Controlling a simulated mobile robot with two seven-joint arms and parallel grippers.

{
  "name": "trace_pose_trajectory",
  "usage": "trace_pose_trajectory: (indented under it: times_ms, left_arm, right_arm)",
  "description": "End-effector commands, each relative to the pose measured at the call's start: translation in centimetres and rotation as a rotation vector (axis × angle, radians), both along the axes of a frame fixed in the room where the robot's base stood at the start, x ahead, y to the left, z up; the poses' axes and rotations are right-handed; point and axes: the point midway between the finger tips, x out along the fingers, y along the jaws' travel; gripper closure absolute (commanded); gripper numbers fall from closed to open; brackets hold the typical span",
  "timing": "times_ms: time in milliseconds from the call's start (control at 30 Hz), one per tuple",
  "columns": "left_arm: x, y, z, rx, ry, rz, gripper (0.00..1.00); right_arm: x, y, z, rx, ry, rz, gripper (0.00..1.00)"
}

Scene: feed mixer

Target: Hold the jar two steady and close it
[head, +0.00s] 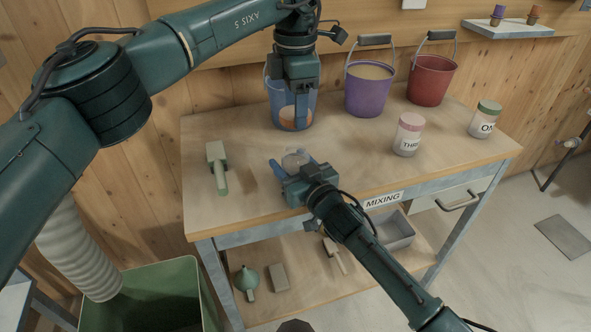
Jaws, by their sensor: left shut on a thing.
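A clear, pale jar (297,157) without a readable label stands near the front of the table; it may be jar two. My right gripper (290,166) is at this jar, with blue-grey fingers beside it. The gripper body covers the lower part, so I cannot tell whether the fingers are closed on it. My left gripper (302,108) points down in front of the blue bucket, behind and above the jar. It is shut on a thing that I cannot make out. I see no separate lid for the jar.
A blue bucket (277,98), purple bucket (369,92) and red bucket (430,80) stand at the back. Jar three (408,135) and jar one (485,120) stand at right, lidded. A green bin (150,285) stands below.

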Motion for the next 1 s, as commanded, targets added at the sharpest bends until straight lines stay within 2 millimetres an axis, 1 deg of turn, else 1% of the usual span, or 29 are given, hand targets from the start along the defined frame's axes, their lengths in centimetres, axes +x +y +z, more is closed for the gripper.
trace_pose_trajectory:
  times_ms: [67,167,400,467,1000]
  left_arm:
    - [0.0,0.0,-0.2,0.0,0.0,0.0,0.68]
    - [0.0,0.0,-1.0,0.001,0.002,0.0,0.68]
    - [0.0,0.0,-4.5,0.004,0.002,0.0,0.68]
    - [0.0,0.0,-4.9,0.004,0.002,0.0,0.68]
    - [0.0,0.0,-5.1,0.002,0.001,0.0,0.68]
  right_arm:
    - [0.0,0.0,0.0,-0.001,0.0,0.0,0.87]
    - [0.0,0.0,-0.1,-0.001,0.0,0.0,0.87]
    - [0.0,0.0,0.0,-0.001,0.0,0.0,0.87]
    - [0.0,0.0,0.0,-0.001,0.0,0.0,0.87]
    - [0.0,0.0,-0.1,-0.001,0.0,0.0,0.87]
